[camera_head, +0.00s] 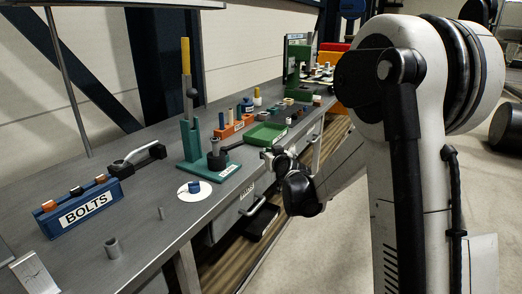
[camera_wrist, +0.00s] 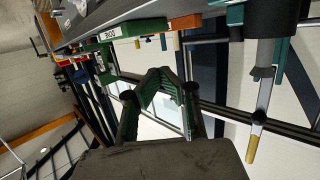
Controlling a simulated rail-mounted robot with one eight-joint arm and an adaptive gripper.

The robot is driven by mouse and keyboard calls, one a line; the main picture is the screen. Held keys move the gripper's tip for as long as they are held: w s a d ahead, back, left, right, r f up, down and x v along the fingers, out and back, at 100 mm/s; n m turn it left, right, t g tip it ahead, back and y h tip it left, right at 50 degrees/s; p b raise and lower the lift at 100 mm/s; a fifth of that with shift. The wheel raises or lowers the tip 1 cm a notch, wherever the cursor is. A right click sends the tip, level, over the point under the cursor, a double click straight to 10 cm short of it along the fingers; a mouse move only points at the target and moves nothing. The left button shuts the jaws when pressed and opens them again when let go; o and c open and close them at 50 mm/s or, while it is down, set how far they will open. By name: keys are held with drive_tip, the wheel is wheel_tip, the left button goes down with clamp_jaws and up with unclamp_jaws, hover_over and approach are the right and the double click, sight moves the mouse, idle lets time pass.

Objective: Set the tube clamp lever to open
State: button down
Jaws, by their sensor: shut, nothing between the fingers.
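A green upright stand (camera_head: 194,142) stands on the bench in the head view. A grey lever with a yellow end (camera_head: 186,58) points straight up from it; I take this to be the tube clamp lever. In the wrist view, where the bench appears along the top, a grey bar (camera_wrist: 265,95) with a yellow end (camera_wrist: 252,148) shows at the right. My gripper (camera_wrist: 160,72) is shut and empty, to the left of that bar and apart from it. In the head view my gripper (camera_head: 272,156) is low at the bench's front edge, right of the stand; its fingertips are hard to make out.
A black fixture (camera_head: 217,160) with a small label stands beside the green stand. A blue BOLTS rack (camera_head: 84,208) and a black-and-grey handle (camera_head: 138,158) are at the left. A green tray (camera_head: 265,136) and an orange block (camera_head: 234,127) lie farther back. The near bench top is mostly clear.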

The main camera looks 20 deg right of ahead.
drive_tip(key=f+n+g+y+p, duration=0.1)
drive_tip(key=y+p, duration=0.1)
drive_tip(key=n+g+y+p, duration=0.1)
drive_tip(key=n+y+p, duration=0.3)
drive_tip(key=n+y, duration=0.15)
approach(238, 146)
drive_tip(key=shift+m, duration=0.25)
drive_tip(key=x, duration=0.7)
drive_tip(key=shift+w+r, duration=0.1)
drive_tip(key=shift+w, duration=0.2)
drive_tip(key=shift+a, duration=0.15)
